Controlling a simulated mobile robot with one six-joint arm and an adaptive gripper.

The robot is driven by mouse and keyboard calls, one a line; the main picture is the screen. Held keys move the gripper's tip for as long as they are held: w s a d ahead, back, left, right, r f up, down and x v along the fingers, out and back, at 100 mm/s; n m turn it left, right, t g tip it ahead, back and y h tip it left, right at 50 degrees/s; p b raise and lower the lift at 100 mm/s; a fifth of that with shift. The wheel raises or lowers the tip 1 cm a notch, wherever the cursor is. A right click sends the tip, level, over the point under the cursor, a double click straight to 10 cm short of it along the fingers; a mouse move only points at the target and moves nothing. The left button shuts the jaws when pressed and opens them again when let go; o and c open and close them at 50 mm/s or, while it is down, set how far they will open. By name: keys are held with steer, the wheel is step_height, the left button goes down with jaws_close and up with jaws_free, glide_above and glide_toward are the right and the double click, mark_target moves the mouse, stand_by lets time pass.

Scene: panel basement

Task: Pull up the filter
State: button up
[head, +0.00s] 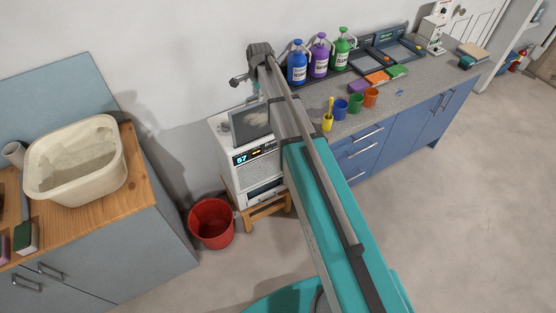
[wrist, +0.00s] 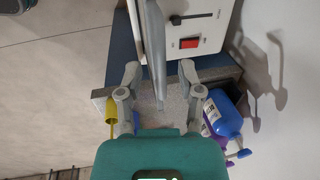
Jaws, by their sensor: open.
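A white machine (head: 242,165) with a lit display reading 57 stands against the wall. A grey framed panel, apparently the filter (head: 250,123), stands up out of its top. In the wrist view, the filter (wrist: 153,48) is seen nearly edge-on as a thin grey strip. My gripper (wrist: 158,75) is open, with one finger on each side of the strip's near end. I cannot tell whether either finger touches it. The filter's lower part is hidden inside the machine.
The machine rests on a wooden stool (head: 264,205) beside a red bucket (head: 211,224). A blue counter (head: 365,150) with bottles and colored cups is to the right. A wooden-topped cabinet (head: 150,190) with a cream basin (head: 75,190) is to the left. A red switch (wrist: 189,43) shows on the machine.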

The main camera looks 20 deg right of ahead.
mark_target(259, 109)
steer(key=shift+f+b, duration=3.5)
steer(key=shift+f, duration=0.2)
step_height(259, 109, up, 14)
steer(key=s+p, duration=0.3)
steer(key=p, duration=1.1)
steer(key=s+f+n+g+b, duration=0.1)
steer(key=s+f+n+b, duration=0.6)
steer(key=s, duration=0.5)
steer(key=s+d+f+n+g+b, duration=0.1)
steer(key=s+f+n+b, duration=0.6)
steer(key=s+f+b, duration=0.4)
steer(key=shift+s+d+f+h, duration=0.25)
steer(key=shift+s+f+h, duration=0.05)
steer(key=shift+s+f, duration=0.2)
steer(key=shift+s+n, duration=0.6)
steer(key=shift+s, duration=0.45)
